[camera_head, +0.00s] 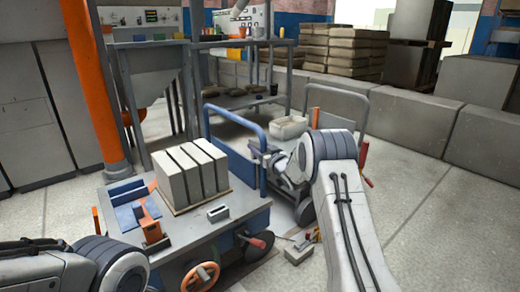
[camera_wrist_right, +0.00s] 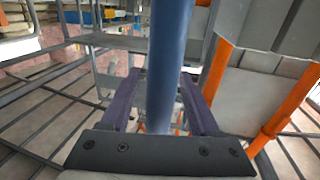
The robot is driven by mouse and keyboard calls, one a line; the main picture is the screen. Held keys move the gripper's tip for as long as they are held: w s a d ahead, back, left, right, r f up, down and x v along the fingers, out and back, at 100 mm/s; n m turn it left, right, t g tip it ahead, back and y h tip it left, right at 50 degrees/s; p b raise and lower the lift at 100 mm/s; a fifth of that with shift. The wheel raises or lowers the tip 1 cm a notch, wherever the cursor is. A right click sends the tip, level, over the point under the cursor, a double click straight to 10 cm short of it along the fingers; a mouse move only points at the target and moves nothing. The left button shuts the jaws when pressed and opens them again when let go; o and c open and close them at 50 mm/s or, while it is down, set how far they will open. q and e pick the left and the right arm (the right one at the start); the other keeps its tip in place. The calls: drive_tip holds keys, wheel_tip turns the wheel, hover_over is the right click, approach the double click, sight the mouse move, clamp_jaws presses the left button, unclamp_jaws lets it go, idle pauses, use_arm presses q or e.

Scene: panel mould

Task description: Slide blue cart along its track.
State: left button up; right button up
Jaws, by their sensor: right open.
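The blue cart (camera_head: 230,222) stands at the lower middle of the head view. It carries a row of upright grey panels on its top, and a blue push handle (camera_head: 232,118) rises at its far right side. My right gripper (camera_head: 261,152) is at the upright of this handle. In the right wrist view the blue bar (camera_wrist_right: 170,50) stands between the two open fingers (camera_wrist_right: 161,80); whether they touch it, I cannot tell. My left arm shows at the lower left, with its gripper outside the picture. I cannot make out the track clearly.
An orange post (camera_head: 90,80) and a grey machine stand at the left. A low grey block wall (camera_head: 410,118) runs behind. The floor at the right is clear.

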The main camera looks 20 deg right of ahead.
clamp_jaws()
idle(1.4)
